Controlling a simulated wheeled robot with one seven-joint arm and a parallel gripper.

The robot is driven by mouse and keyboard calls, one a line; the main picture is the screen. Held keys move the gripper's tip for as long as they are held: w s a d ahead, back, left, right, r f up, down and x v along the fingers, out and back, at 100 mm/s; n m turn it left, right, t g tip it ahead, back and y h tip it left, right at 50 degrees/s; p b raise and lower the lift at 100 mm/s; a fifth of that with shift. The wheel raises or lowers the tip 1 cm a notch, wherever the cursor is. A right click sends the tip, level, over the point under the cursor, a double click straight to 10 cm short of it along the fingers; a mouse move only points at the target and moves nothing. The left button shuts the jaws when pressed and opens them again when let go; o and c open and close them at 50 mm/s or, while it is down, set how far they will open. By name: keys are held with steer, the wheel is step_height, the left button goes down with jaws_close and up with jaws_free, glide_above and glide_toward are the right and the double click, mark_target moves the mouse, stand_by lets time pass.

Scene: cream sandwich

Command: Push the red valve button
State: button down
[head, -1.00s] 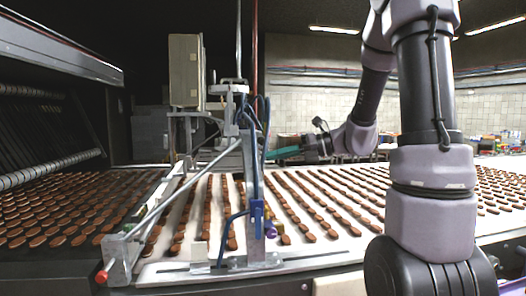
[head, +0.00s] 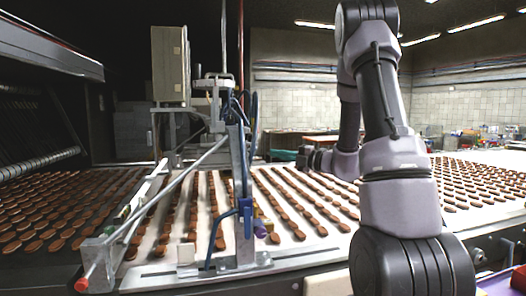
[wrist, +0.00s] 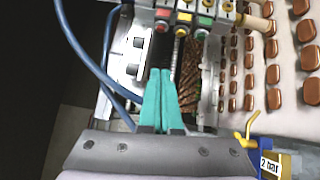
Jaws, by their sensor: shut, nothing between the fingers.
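The red valve button (wrist: 163,27) is at the top of the wrist view, at the left end of a row with a yellow button (wrist: 184,29) and a green button (wrist: 205,32) on grey valve blocks. My gripper (wrist: 161,72) has teal fingers pressed together and empty. In the wrist view their tips lie below the red button, with a visible gap between. In the head view my gripper (head: 284,155) is small, behind the machine frame at the left of my arm. I cannot make out the red valve button in the head view.
A conveyor (head: 309,244) carries rows of brown biscuits. A metal frame with a diagonal rod (head: 180,180) and blue hoses (wrist: 75,40) stands by the valves. A red-tipped rod end (head: 82,284) is at the front left. A grey cabinet (head: 168,66) stands behind.

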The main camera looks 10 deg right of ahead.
steer(key=w+d+x, duration=0.2)
steer(key=x, duration=1)
steer(key=shift+w, duration=0.1)
